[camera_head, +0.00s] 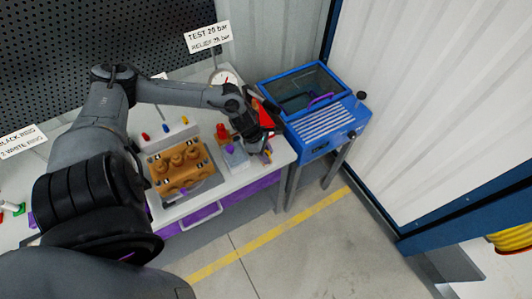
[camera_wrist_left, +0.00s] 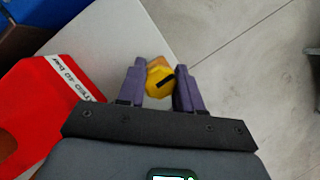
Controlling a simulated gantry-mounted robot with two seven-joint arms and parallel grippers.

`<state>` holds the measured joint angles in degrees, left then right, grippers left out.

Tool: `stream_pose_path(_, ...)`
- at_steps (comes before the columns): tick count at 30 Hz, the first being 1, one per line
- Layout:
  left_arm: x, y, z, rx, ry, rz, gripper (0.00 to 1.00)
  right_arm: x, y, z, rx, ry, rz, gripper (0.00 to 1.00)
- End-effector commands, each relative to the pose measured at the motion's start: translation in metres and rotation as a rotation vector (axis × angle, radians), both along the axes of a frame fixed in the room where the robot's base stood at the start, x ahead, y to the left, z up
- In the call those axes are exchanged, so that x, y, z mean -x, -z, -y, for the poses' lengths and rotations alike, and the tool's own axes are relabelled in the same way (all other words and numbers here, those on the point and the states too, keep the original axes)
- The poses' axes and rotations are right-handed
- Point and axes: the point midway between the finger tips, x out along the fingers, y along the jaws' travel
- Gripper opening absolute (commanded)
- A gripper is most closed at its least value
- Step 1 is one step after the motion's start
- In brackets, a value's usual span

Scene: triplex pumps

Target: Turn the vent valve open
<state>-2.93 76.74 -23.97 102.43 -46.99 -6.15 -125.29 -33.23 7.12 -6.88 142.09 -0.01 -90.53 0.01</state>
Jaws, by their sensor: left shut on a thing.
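The vent valve seems to be the small yellow knob (camera_wrist_left: 159,79) with a black mark and an orange-brown part behind it, at the table's corner in the left wrist view. My left gripper (camera_wrist_left: 158,76) has its two purple fingers on either side of the knob, closed on it. In the head view my left gripper (camera_head: 265,153) is at the right end of the bench, and the arm and hand hide most of the valve. The orange-brown pump block (camera_head: 180,168) sits on the bench to the left of the gripper. My right gripper is not in view.
A blue machine with a glass lid (camera_head: 300,92) stands right of the bench (camera_head: 213,188). A red panel with a white label (camera_wrist_left: 50,105) lies close left of the gripper. A small clear container (camera_head: 236,158) stands beside the hand. The floor in front is clear.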

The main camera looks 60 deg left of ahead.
Motion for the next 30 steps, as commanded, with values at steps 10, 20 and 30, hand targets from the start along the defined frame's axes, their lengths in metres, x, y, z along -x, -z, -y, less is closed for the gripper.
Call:
stream_pose_path(10, 0.001, -0.001, 0.0, -0.001, -0.183, -0.001, 0.04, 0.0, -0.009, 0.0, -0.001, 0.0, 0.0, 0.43)
stream_pose_path(20, 0.001, -0.002, 0.001, 0.0, -0.49, -0.001, 0.04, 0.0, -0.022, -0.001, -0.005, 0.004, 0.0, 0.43)
stream_pose_path(30, 0.0, -0.003, 0.001, 0.001, -0.814, -0.001, 0.04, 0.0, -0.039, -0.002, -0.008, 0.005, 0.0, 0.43)
